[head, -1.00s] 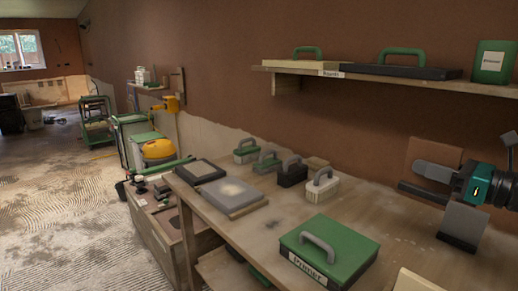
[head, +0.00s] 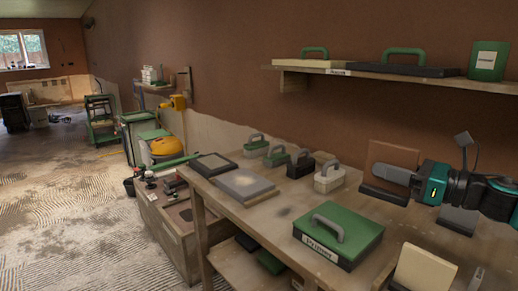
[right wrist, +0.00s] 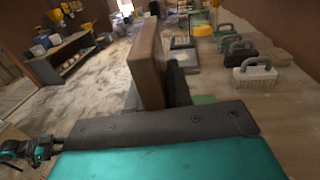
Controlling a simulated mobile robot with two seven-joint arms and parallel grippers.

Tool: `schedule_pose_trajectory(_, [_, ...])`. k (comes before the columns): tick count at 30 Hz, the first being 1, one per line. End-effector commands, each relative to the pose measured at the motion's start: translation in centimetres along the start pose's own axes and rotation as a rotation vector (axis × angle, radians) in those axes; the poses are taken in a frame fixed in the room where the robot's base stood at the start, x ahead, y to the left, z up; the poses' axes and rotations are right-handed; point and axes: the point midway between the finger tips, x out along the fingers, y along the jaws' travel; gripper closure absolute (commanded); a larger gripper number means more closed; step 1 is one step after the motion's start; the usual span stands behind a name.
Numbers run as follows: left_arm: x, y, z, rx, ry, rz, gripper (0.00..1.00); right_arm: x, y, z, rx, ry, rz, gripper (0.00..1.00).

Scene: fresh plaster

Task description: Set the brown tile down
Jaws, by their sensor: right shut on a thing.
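The brown tile (head: 393,157) is upright in the head view, at the right over the workbench. My right gripper (head: 388,182) is shut on it; the dark fingers cross its lower part. In the right wrist view the tile (right wrist: 147,62) shows nearly edge-on, standing out from the dark jaw (right wrist: 165,125). A gap between its lower edge and the bench cannot be made out, as the fingers hide that edge.
The workbench (head: 285,225) carries a green Primer box (head: 340,232), several handled blocks, a grey slab (head: 243,183), a grey block (head: 458,219) and a cream board (head: 424,268). A wall shelf (head: 360,72) hangs above. Bare bench lies left of the Primer box.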

Motion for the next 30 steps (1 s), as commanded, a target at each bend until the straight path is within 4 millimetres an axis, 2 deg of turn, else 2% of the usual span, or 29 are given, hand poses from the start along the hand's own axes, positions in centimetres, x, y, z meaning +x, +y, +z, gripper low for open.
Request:
schedule_pose_trajectory(1, [0.0,0.0,-0.1,-0.002,0.002,0.000,0.57,1.8,1.4,0.3,-0.003,-0.008,0.040,1.00])
schedule_pose_trajectory(6, [0.0,0.2,-0.1,-0.009,0.003,0.000,0.57,7.4,6.7,0.5,-0.004,-0.007,0.171,1.00])
schedule_pose_trajectory(12, [0.0,0.2,-0.1,-0.010,0.003,0.000,0.57,11.9,12.3,1.3,-0.004,-0.004,0.296,1.00])
schedule_pose_trajectory(22, [0.0,0.2,0.0,-0.009,0.001,0.000,0.57,15.7,18.3,2.7,-0.004,-0.003,0.422,1.00])
schedule_pose_trajectory(30, [-0.1,0.1,0.3,-0.004,-0.007,0.001,0.57,15.0,18.3,-1.6,0.004,0.000,0.299,1.00])
